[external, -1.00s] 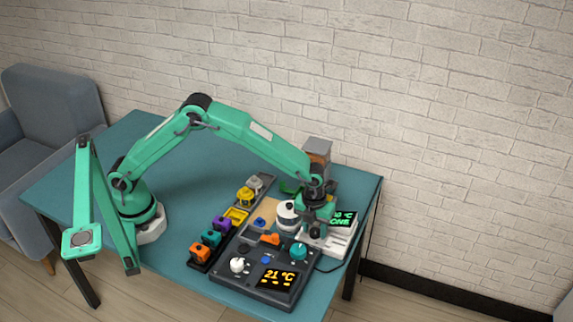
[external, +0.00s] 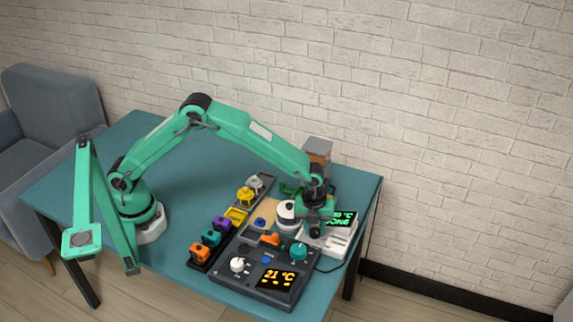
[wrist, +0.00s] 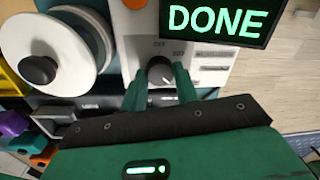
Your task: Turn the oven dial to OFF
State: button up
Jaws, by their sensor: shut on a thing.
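The oven is a white unit with a dark display reading DONE in green (wrist: 218,20). Its white body (external: 340,240) also shows in the external view at the right end of the table. The oven dial (wrist: 160,72) is a dark round knob on the white panel, with small printed labels around its upper side. My gripper (wrist: 160,88) has its two green fingers on either side of the dial, shut on it. In the external view my gripper (external: 313,228) points down over the oven and hides the dial.
A white round lidded pot with a black knob (wrist: 40,68) stands close to the left of my gripper. A dark control panel (external: 250,282) reading 21 °C sits in front. Several coloured blocks stand in a row to the left, including an orange one (external: 200,252).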

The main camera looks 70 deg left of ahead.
jog(key=n, duration=0.7)
jog(key=shift+d, duration=0.15)
jog(key=n, duration=0.6)
jog(key=shift+d+n, duration=0.1)
jog(key=shift+n, duration=0.2)
jog(key=n, duration=0.6)
jog(key=shift+g, duration=0.3)
jog(key=n, duration=0.6)
jog(key=shift+n, duration=0.4)
jog(key=shift+w, duration=0.1)
jog(key=o, duration=1)
